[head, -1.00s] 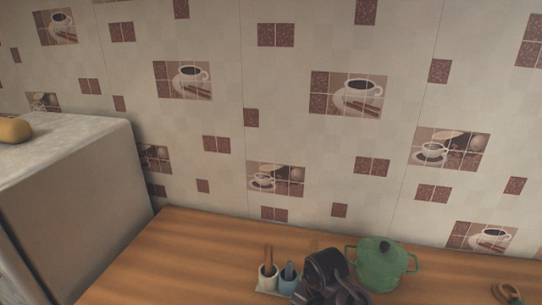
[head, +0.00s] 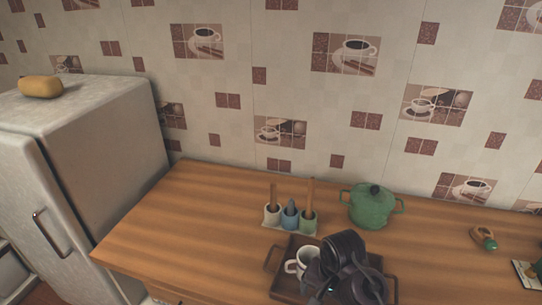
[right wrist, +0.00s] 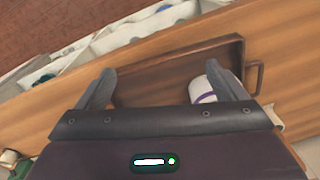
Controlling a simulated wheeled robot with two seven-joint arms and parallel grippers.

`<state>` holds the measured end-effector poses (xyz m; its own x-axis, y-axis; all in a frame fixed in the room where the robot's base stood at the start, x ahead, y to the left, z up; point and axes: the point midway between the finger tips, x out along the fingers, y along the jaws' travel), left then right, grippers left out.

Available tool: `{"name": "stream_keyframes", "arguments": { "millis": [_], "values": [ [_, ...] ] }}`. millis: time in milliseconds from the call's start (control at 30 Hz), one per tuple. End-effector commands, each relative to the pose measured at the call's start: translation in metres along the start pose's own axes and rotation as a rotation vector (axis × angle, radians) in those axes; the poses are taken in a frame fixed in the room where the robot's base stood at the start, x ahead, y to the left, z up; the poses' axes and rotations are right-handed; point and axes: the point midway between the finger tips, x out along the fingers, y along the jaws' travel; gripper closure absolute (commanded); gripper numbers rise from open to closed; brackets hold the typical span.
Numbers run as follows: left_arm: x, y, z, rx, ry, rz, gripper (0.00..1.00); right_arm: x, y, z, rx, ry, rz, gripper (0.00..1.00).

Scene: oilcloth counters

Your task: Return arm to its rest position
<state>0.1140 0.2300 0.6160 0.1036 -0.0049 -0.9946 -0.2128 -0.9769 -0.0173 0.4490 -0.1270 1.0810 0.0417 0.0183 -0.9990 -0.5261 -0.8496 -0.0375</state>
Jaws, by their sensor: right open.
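My right arm comes in at the bottom of the head view, with its dark wrist and gripper (head: 345,268) over the brown tray (head: 283,287). The fingertips are hard to make out there. In the right wrist view my right gripper (right wrist: 162,82) is open, with nothing between its two fingers. The tray (right wrist: 215,46) lies beyond the fingers. A white mug (head: 303,263) stands in the tray at its left side; in the wrist view the mug (right wrist: 203,91) shows beside the right finger, partly hidden by it. My left gripper is out of view.
A holder with three cups of utensils (head: 290,222) and a green pot (head: 371,206) stand behind the tray. A wooden ring-shaped item (head: 484,236) lies to the right. A fridge (head: 105,150) with a yellow loaf-like object (head: 41,87) on top stands left. The counter's left part is clear.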

Motion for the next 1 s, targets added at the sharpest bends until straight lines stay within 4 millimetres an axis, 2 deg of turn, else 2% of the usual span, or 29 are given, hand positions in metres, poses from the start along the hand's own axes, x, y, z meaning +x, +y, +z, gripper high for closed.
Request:
{"name": "stream_keyframes", "arguments": {
  "millis": [233, 467, 700, 1000],
  "values": [
    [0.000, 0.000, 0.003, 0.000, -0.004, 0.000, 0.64, 0.010, 0.036, 0.017, -0.146, 0.043, -0.032, 0.09],
    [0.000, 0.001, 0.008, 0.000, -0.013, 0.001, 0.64, 0.008, 0.071, 0.036, -0.330, 0.112, -0.055, 0.09],
    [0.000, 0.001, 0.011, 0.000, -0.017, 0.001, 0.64, -0.004, 0.100, 0.054, -0.523, 0.189, -0.060, 0.09],
    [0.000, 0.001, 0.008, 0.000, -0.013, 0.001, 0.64, -0.025, 0.124, 0.073, -0.731, 0.272, -0.052, 0.09]
  ]
}}
